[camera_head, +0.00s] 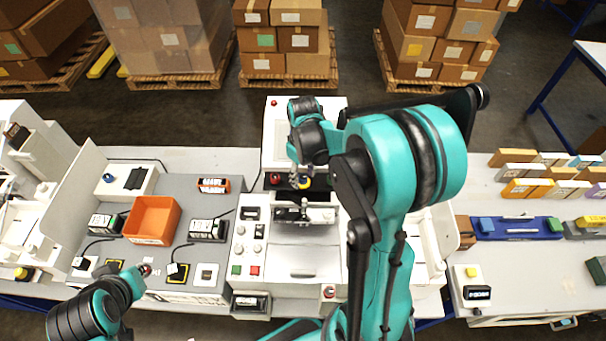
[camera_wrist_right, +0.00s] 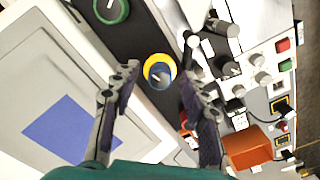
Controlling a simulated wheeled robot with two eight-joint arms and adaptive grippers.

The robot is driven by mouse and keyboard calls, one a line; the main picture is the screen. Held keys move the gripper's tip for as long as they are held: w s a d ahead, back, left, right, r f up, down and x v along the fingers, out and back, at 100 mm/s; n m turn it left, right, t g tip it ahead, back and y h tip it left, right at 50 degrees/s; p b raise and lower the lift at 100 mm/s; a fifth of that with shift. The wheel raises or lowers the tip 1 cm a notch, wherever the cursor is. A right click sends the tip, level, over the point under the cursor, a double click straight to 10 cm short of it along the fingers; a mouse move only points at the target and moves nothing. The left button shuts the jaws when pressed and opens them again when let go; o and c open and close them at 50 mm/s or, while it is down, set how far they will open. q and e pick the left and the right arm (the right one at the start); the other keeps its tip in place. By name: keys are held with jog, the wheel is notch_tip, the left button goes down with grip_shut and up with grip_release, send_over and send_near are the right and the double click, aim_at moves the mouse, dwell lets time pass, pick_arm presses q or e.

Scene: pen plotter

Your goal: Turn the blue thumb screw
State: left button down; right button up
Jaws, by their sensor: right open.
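The blue thumb screw (camera_wrist_right: 160,76) sits in a yellow ring on a dark strip of the machine, in the right wrist view. In the head view its blue and yellow (camera_head: 303,183) show small below my right wrist. My right gripper (camera_wrist_right: 159,88) is open, with one finger on each side of the screw in the picture. I cannot tell whether the fingers touch it. In the head view my right gripper (camera_head: 301,173) is mostly hidden by my arm.
A green knob (camera_wrist_right: 111,9) is on the same dark strip. A white panel with a blue patch (camera_wrist_right: 62,133) lies beside it. An orange bin (camera_head: 152,221) and several devices stand on the grey bench to the left. Coloured blocks (camera_head: 528,188) line the right table.

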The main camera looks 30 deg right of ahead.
grip_shut()
jog(key=shift+m, duration=0.3)
jog(key=m+b, duration=0.1)
jog(key=m, duration=0.1)
jog(key=shift+f+m, duration=0.1)
jog(key=shift+m, duration=0.3)
jog(key=m+b, duration=0.1)
jog(key=m, duration=0.3)
jog(key=shift+m+b, duration=0.3)
jog(key=shift+b, duration=0.1)
jog(key=m+b, duration=0.1)
jog(key=m, duration=0.3)
jog(key=shift+m, duration=0.3)
jog(key=shift+m+b, duration=0.3)
jog(key=shift+m, duration=1.8)
